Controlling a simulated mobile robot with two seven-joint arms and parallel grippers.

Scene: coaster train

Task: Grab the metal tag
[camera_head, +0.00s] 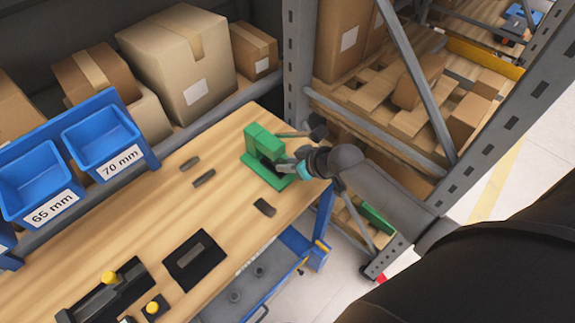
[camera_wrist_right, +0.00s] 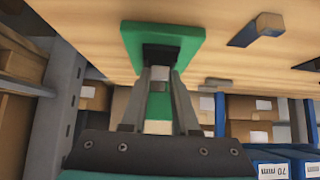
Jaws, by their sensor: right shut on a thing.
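A green press (camera_head: 262,148) stands on its green base plate near the right end of the wooden workbench. My right gripper (camera_head: 287,167) reaches into it from the right. In the right wrist view my right gripper (camera_wrist_right: 159,78) has its fingers closed together at the dark block on the green plate (camera_wrist_right: 185,42). A small grey piece, which I take to be the metal tag (camera_wrist_right: 158,75), shows between the fingertips; most of it is hidden. My left gripper is not in view.
Dark flat pieces lie on the bench (camera_head: 225,165), including one front of the press (camera_head: 265,207). Blue bins (camera_head: 103,138) marked 65 mm and 70 mm stand at left. Black fixtures (camera_head: 198,262) lie at the front. A grey rack post (camera_head: 297,60) rises behind the press.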

